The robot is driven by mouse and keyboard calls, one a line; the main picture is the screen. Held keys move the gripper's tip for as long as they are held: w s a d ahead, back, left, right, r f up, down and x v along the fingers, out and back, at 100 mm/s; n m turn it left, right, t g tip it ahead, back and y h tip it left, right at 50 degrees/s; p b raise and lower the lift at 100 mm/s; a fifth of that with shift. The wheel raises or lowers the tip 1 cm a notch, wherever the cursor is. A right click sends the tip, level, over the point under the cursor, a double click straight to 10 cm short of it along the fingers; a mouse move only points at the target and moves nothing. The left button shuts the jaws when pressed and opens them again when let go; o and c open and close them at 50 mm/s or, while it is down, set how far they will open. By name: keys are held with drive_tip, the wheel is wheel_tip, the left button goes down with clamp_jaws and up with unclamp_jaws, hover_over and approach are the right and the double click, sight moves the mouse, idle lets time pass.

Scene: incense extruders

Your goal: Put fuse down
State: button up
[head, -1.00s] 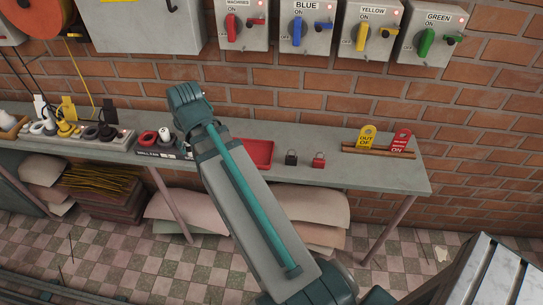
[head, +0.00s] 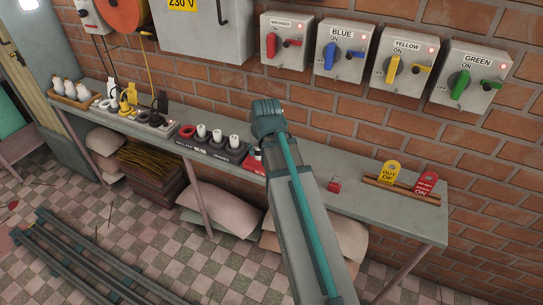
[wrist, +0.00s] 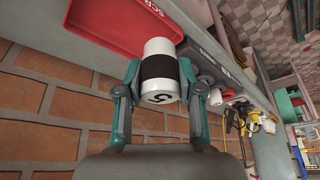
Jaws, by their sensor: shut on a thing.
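My gripper (wrist: 160,78) is shut on a white fuse (wrist: 159,48) with a broad black band and a number on its end, in the wrist view. Just beside and beyond the fuse is a red tray (wrist: 105,22) with white lettering that starts "SCR". I cannot tell whether the fuse touches the tray. A dark fuse rack (head: 225,155) with several white fuses and a red ring stands left of the tray.
Switch boxes, including the blue one (head: 340,50), hang above. A grey socket strip (head: 155,128) is farther left.

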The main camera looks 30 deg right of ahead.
drive_tip(key=w+d+f, duration=0.1)
drive_tip(key=d+f, duration=0.1)
drive_tip(key=w+d+f+p, duration=0.1)
drive_tip(key=w+d+f, duration=0.1)
drive_tip(key=w+d+f+p, duration=0.1)
drive_tip(key=w+d+f, duration=0.1)
drive_tip(key=f, duration=0.1)
drive_tip(key=shift+d, duration=0.4)
drive_tip(key=shift+w+d+f+p, duration=0.15)
drive_tip(key=shift+f+p, duration=0.65)
drive_tip(key=shift+f, duration=1)
drive_tip(key=shift+f+b, duration=0.35)
drive_tip(key=shift+f, duration=0.05)
drive_tip(key=o, duration=1.2)
drive_tip(key=shift+c, duration=0.2)
drive_tip(key=shift+r, duration=0.1)
